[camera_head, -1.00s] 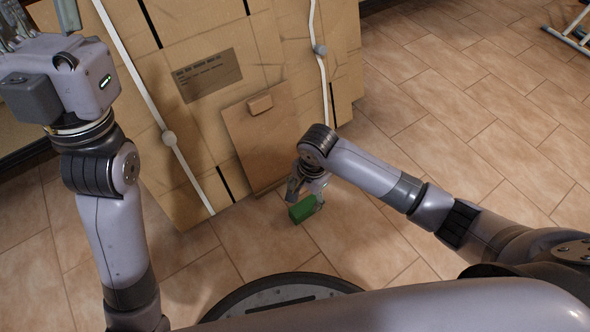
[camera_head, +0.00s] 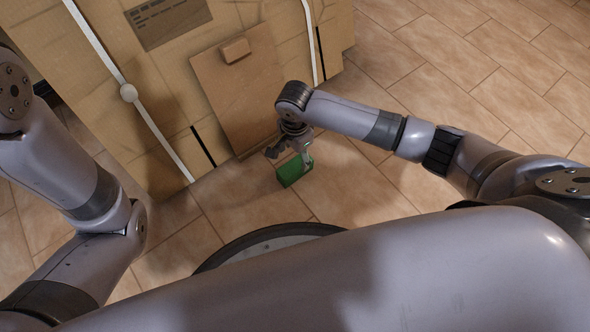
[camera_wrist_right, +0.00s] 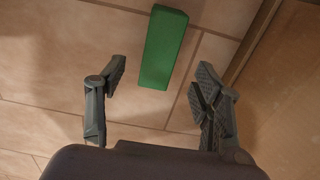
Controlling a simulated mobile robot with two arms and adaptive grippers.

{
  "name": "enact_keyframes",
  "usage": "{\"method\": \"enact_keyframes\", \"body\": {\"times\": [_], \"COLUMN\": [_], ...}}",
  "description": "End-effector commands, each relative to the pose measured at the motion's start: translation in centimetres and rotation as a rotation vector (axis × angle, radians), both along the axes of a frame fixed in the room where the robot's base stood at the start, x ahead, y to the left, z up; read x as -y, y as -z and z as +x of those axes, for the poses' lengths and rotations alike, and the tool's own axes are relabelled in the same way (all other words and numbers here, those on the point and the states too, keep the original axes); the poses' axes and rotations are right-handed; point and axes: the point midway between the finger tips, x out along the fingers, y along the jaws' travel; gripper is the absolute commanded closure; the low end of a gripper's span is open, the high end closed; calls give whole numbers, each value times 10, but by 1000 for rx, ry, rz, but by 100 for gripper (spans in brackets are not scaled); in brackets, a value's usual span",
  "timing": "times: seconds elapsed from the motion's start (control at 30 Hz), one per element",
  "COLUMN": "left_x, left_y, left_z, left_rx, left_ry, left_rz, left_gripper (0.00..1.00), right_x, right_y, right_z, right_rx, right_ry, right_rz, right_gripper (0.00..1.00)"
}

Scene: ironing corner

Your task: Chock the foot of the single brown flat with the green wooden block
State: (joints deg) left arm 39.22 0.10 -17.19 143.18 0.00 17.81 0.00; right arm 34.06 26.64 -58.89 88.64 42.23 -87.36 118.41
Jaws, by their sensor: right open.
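The single brown flat (camera_head: 238,92), a plain panel with a small block on its face, leans against the large cardboard packages. Its foot is on the tiled floor; its edge seems to show at the right of the right wrist view (camera_wrist_right: 291,65). The green wooden block (camera_head: 290,171) appears to lie on the floor in front of the flat's foot. My right gripper (camera_head: 290,157) is open above the block. In the right wrist view the green block (camera_wrist_right: 165,45) lies beyond and between the spread fingers, touching neither. My left gripper is out of view.
Cardboard packages (camera_head: 180,70) with white straps stand behind the flat. My round base edge is close in front of the block. Tiled floor (camera_head: 460,60) is clear to the right, and a smaller bare patch lies left of the block.

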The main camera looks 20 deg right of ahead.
Motion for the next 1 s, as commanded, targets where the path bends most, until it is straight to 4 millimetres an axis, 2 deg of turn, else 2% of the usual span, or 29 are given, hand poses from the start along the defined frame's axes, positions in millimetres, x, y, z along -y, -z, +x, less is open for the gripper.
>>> {"method": "enact_keyframes", "body": {"times": [0.03,0.1,0.4,0.6,0.93,1.0], "left_x": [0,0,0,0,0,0], "left_y": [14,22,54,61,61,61], "left_z": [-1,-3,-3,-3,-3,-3], "left_rx": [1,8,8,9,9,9], "left_ry": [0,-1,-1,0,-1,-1], "left_rz": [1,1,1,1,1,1], "left_gripper": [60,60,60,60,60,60], "right_x": [1,1,0,0,0,0], "right_y": [18,30,71,81,82,82], "right_z": [0,0,0,0,0,0], "right_rx": [0,1,0,1,1,1], "right_ry": [1,1,0,0,0,0], "right_rz": [-2,-2,-1,-1,-1,-1], "right_gripper": [39,39,39,39,39,44]}}
